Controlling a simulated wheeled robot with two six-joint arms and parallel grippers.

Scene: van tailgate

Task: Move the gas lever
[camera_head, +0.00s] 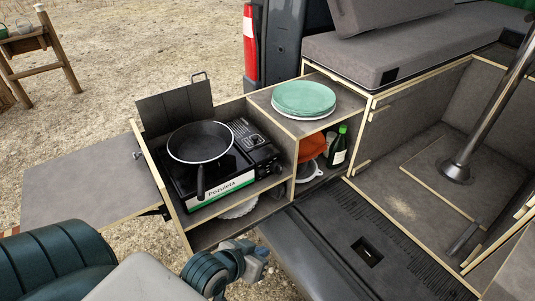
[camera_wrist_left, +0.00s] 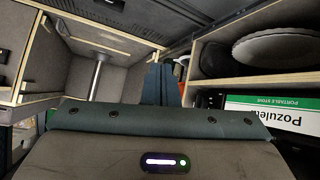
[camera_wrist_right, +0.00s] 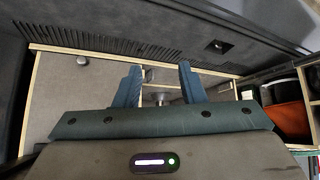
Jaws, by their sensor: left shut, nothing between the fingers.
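The portable gas stove (camera_head: 218,190) sits in the pull-out kitchen box, a black pan (camera_head: 200,142) on top. Its dark control end (camera_head: 265,160) is at its right; the gas lever is too small to tell apart there. The stove's green and white label (camera_wrist_left: 275,112) shows at the right of the left wrist view. My left gripper (camera_head: 258,250) is in front of the box, below and apart from the stove. Its fingers (camera_wrist_left: 163,85) are together and empty. My right gripper (camera_wrist_right: 158,80) is outside the head view; its fingers are apart and empty in the right wrist view.
Green plates (camera_head: 304,98) stand on the shelf right of the stove. A green bottle (camera_head: 338,147) and an orange item (camera_head: 311,147) are below. A grey side table (camera_head: 85,185) extends left. The van's bumper (camera_head: 345,240) lies right of my left gripper.

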